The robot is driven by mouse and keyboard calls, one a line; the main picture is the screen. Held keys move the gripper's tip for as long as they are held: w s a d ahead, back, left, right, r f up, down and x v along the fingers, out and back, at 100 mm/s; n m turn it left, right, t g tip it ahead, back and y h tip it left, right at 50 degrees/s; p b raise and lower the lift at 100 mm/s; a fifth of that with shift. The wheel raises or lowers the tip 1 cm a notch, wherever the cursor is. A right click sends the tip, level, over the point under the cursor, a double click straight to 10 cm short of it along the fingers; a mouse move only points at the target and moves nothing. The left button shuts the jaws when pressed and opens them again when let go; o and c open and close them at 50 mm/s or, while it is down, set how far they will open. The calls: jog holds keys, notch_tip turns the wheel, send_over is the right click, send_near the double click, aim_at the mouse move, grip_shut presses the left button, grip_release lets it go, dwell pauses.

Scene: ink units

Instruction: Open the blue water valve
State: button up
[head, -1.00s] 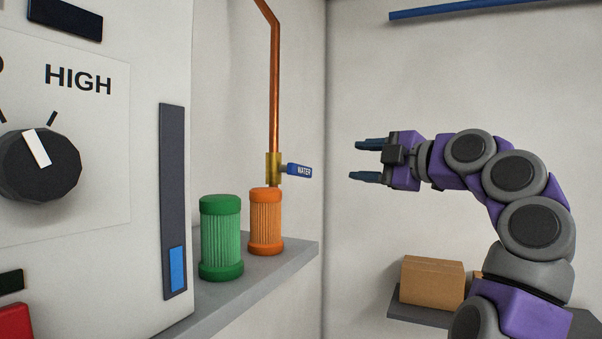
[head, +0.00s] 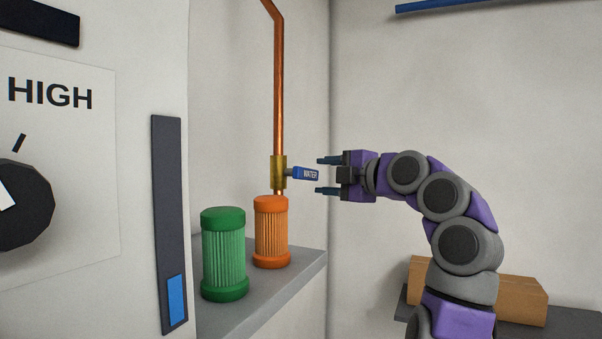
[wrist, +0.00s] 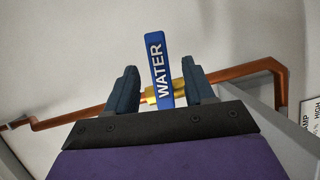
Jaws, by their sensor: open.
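The blue valve handle (head: 306,173), lettered WATER, sticks out to the right from a brass valve body (head: 279,172) on a copper pipe (head: 278,90). My gripper (head: 328,176) is open, its fingers pointing left at the handle's tip, one above and one below its level. In the wrist view the handle (wrist: 160,65) shows between my two open fingers (wrist: 160,92), with a gap on each side. The brass body (wrist: 162,92) is partly hidden behind it. I see no finger touching the handle.
An orange filter (head: 271,232) stands just below the valve, and a green filter (head: 224,254) stands beside it on a grey shelf (head: 285,285). A machine panel with a dark knob (head: 22,205) fills the left. A cardboard box (head: 520,298) sits at lower right.

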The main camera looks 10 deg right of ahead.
aim_at(314, 176)
jog(key=p+x, duration=0.1)
jog(key=x, duration=0.6)
jog(key=shift+w+d, duration=0.1)
jog(key=shift+w, duration=0.2)
jog(key=shift+w+a+p, duration=0.1)
jog(key=shift+a+p, duration=0.2)
jog(key=shift+a, duration=0.2)
jog(key=shift+d, duration=0.4)
jog(key=shift+c, duration=0.5)
jog(key=shift+d, duration=0.3)
jog(key=c, duration=0.3)
jog(key=shift+c, duration=0.7)
jog(key=shift+a, duration=0.15)
grip_shut()
